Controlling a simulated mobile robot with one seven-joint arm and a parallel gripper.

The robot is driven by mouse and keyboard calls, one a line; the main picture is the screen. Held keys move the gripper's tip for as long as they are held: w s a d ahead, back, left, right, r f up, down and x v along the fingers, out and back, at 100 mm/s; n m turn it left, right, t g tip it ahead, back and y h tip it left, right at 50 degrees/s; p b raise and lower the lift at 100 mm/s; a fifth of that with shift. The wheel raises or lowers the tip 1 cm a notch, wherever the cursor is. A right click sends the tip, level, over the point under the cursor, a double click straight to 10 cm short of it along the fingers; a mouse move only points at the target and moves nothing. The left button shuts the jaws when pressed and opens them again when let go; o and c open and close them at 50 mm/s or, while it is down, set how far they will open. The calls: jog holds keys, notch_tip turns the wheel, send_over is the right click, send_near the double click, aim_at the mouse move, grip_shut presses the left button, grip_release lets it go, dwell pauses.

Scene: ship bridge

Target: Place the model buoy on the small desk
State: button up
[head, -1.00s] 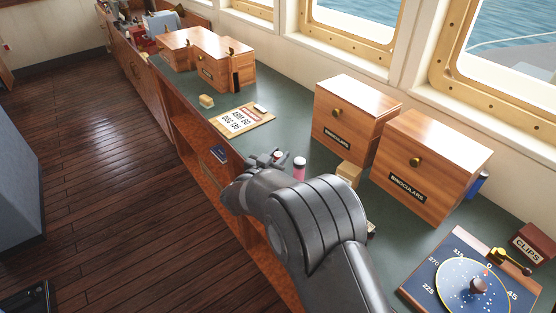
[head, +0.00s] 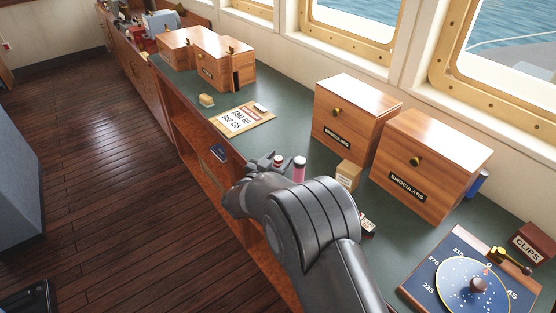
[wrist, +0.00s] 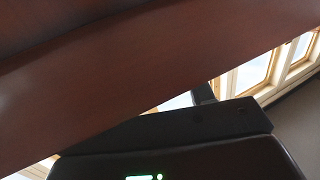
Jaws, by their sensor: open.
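I cannot pick out the model buoy for certain. My gripper (head: 262,162) is open over the counter's front edge, partly hidden by my own wrist. I cannot tell whether it touches the red-and-white piece. In the wrist view a dark red-brown surface fills the upper left and neither small piece shows. No separate small desk is identifiable.
The long green counter (head: 290,130) carries two binocular boxes (head: 345,120) (head: 425,165), a small tan box (head: 348,175), a signboard (head: 242,120) and a blue dial board (head: 450,275). Wooden cabinets (head: 210,60) stand farther back. The plank floor (head: 100,150) at left is mostly clear.

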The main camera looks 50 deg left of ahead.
jog(key=shift+o, duration=0.3)
jog(key=v, duration=1.1)
jog(key=shift+f, duration=0.35)
jog(key=shift+a, duration=0.1)
jog(key=x, duration=0.3)
jog(key=r+x, duration=0.1)
jog(key=x, duration=0.2)
jog(key=shift+a+r, duration=0.1)
jog(key=shift+a, duration=0.05)
jog(key=x, duration=0.5)
jog(key=shift+w+d+f, duration=0.15)
jog(key=shift+d+f, duration=0.05)
jog(key=shift+f, duration=0.05)
jog(key=c, duration=1.1)
